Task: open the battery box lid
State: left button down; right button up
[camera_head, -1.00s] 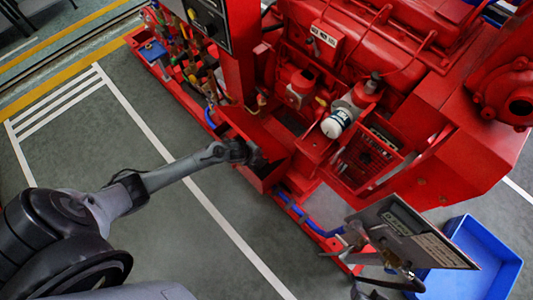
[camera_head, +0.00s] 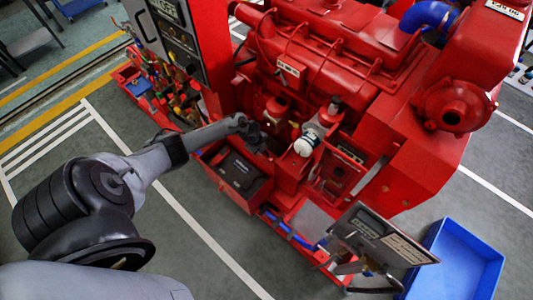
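The red battery box (camera_head: 233,190) sits at the near side of the pumpset, left of the white-and-black filter. Its top is open, and a black battery (camera_head: 240,172) with a small label shows inside. My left gripper (camera_head: 257,138) is above the far right side of the box, past the battery. The lid is hard to pick out from the red parts around the gripper; I cannot tell whether the gripper touches it. The gripper is small and dark here, so its finger opening cannot be told. My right gripper is not in view.
A tilted metal plate (camera_head: 385,235) stands right of the box, with a blue tray (camera_head: 455,262) on the floor beside it. A control cabinet (camera_head: 170,40) rises behind my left arm. The red engine (camera_head: 330,50) fills the back. The floor in front is clear.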

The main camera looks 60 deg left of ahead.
pick_arm(q)
jog(key=shift+w, duration=0.15)
jog(key=c, duration=1.3)
grip_release()
jog(key=shift+a, duration=0.1)
jog(key=shift+r, duration=0.15)
jog(key=p+v, duration=0.4)
jog(key=v, duration=0.6)
jog(key=shift+r, duration=0.25)
